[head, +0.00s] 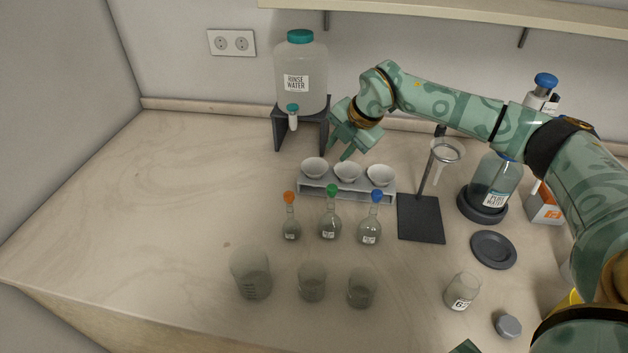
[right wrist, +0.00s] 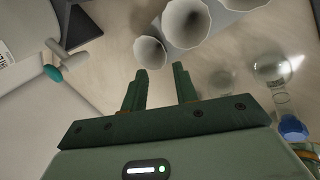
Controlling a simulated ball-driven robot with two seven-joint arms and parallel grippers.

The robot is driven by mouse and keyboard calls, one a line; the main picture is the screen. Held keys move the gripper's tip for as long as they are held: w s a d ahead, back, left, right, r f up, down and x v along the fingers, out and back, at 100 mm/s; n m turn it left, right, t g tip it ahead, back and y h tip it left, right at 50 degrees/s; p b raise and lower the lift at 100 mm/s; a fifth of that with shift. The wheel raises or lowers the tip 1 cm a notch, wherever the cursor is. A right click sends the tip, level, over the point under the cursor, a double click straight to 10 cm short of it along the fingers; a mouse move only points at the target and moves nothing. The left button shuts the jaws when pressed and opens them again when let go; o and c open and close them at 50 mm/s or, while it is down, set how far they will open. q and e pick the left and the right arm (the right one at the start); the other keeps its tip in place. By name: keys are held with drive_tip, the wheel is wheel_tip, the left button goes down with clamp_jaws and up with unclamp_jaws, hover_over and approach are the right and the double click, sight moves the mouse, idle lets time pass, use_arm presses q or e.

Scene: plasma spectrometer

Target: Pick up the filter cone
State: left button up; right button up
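Three white filter cones sit in a row in a grey rack (head: 345,190) on the bench: a left cone (head: 314,167), a middle cone (head: 347,172) and a right cone (head: 379,175). My right gripper (head: 338,150) is open and empty, above and just behind the left and middle cones. In the right wrist view its fingers (right wrist: 157,72) are spread, with one cone (right wrist: 150,52) just beyond the fingertips, apart from them. A second cone (right wrist: 186,22) lies past it.
The rinse water jug (head: 300,75) on its dark stand (head: 285,133) is left of my right gripper. Flasks (head: 330,227) and beakers (head: 251,277) stand in front of the rack. A ring stand (head: 420,220) is to its right. The bench's left side is clear.

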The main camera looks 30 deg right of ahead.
sight(326, 169)
drive_tip(key=x, duration=0.3)
drive_tip(key=shift+w+f+b, duration=0.15)
drive_tip(key=shift+f+b, duration=0.1)
drive_tip(key=shift+b, duration=0.05)
drive_tip(key=b+x, duration=0.1)
drive_tip(key=x, duration=0.4)
drive_tip(key=shift+f, duration=0.2)
drive_tip(key=shift+r, duration=0.1)
clamp_jaws()
